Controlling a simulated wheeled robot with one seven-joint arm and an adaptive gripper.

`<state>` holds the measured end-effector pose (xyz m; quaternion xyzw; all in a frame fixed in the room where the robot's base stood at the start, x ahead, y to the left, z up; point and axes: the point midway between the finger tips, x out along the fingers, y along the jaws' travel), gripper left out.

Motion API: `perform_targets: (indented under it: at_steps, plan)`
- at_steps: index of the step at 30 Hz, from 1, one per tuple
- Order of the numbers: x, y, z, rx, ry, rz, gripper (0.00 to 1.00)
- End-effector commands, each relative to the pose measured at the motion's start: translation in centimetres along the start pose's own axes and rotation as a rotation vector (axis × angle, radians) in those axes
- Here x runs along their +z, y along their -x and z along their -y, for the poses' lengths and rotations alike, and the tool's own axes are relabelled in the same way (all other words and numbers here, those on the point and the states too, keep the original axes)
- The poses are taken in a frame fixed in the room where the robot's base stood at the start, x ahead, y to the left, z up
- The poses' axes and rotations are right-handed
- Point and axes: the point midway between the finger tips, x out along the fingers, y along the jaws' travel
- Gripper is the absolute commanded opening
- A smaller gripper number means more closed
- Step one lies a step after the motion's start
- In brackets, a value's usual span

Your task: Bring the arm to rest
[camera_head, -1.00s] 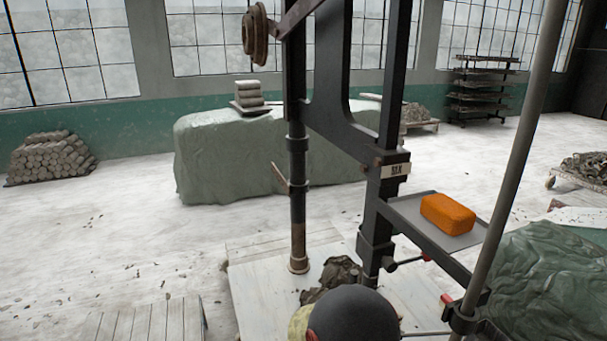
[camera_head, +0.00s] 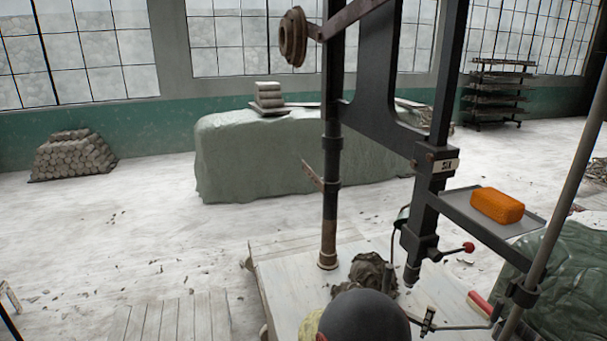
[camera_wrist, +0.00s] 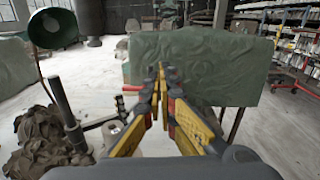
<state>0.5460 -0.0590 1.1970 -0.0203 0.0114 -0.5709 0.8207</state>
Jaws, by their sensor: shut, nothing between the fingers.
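My gripper (camera_wrist: 160,82) shows in the wrist view, its yellow and black fingers together at the tips with nothing between them. The fingers point toward a green draped block (camera_wrist: 200,60), with no contact that I can make out. In the head view my gripper cannot be made out. A dark rounded part, likely of my own arm, shows at the bottom edge there.
In the head view a dark machine frame (camera_head: 448,90) stands close in front, with an orange block (camera_head: 497,205) on its side shelf (camera_head: 460,200). Dark clay trimmings (camera_head: 372,272) lie on the pale boards (camera_head: 290,290). A lamp (camera_wrist: 52,28) stands left in the wrist view. Open floor (camera_head: 130,220) lies left.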

Motion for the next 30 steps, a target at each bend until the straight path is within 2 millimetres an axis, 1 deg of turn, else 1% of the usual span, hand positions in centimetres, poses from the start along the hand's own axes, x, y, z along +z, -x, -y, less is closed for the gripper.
perform_targets:
  at_steps: [3, 5, 11, 14, 15, 18, 19, 21, 24, 27, 30]
  plan:
    - [-1.9, 0.1, 2.0, -0.053, -0.019, -0.073, 0.00]
    - [-2.8, 0.3, 3.3, -0.090, -0.038, -0.117, 0.00]
    - [-4.7, 1.5, 8.1, -0.255, -0.168, -0.290, 0.00]
    - [-5.5, 2.8, 11.0, -0.380, -0.289, -0.409, 0.00]
    - [-5.9, 3.5, 12.3, -0.442, -0.354, -0.464, 0.00]
    - [-6.6, 5.8, 15.0, -0.603, -0.540, -0.607, 0.00]
    - [-6.7, 6.6, 15.6, -0.650, -0.596, -0.648, 0.00]
    - [-6.8, 8.3, 16.7, -0.751, -0.730, -0.739, 0.00]
    - [-6.7, 10.7, 17.6, -0.881, -0.916, -0.858, 0.00]
    - [-6.1, 12.7, 18.0, -0.991, -1.096, -0.968, 0.00]
    - [-5.1, 14.2, 18.1, -1.081, -1.269, -1.072, 0.00]
